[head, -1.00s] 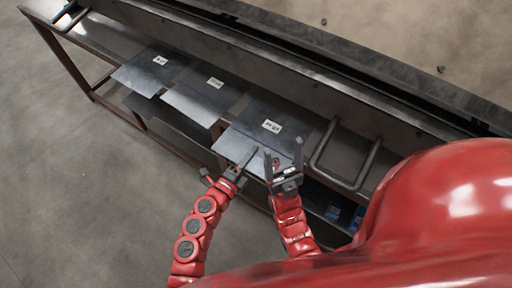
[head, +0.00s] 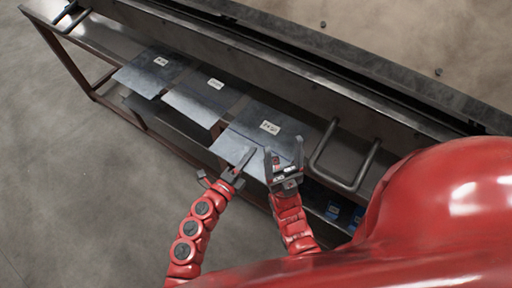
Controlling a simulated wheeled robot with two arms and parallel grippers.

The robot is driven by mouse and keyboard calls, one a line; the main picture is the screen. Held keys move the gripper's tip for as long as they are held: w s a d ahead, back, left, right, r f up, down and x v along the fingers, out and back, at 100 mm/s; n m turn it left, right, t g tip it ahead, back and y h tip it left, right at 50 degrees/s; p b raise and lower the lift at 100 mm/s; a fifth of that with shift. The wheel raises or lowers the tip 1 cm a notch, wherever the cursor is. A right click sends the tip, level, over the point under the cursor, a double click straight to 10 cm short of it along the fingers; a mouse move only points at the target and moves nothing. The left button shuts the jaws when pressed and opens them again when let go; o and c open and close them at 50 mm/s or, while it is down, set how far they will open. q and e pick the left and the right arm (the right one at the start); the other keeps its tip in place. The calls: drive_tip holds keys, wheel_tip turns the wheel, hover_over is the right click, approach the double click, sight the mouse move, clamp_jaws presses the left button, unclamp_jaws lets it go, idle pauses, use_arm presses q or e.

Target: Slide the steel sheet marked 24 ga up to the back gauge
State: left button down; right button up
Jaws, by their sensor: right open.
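Three flat steel sheets with small white labels lie in a row on the long bench: a left one (head: 142,78), a middle one (head: 196,104) and a right one (head: 250,126). The lettering is too small to read surely, so I cannot tell which is 24 ga. My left gripper (head: 246,160) is at the front edge of the right sheet; whether its jaws are closed on it is unclear. My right gripper (head: 284,158) is open beside it, fingers pointing up in the picture over the sheet's front right part. Contact with the sheet is unclear.
A dark bar (head: 330,82) runs along the back of the bench. A U-shaped metal handle (head: 345,183) stands right of the right sheet, and another (head: 70,20) is at the far left end. Blue items (head: 334,210) sit on the lower shelf. Open floor lies left.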

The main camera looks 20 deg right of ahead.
use_arm(q)
drive_tip(key=b+v, duration=0.2)
drive_tip(key=v, duration=1.7)
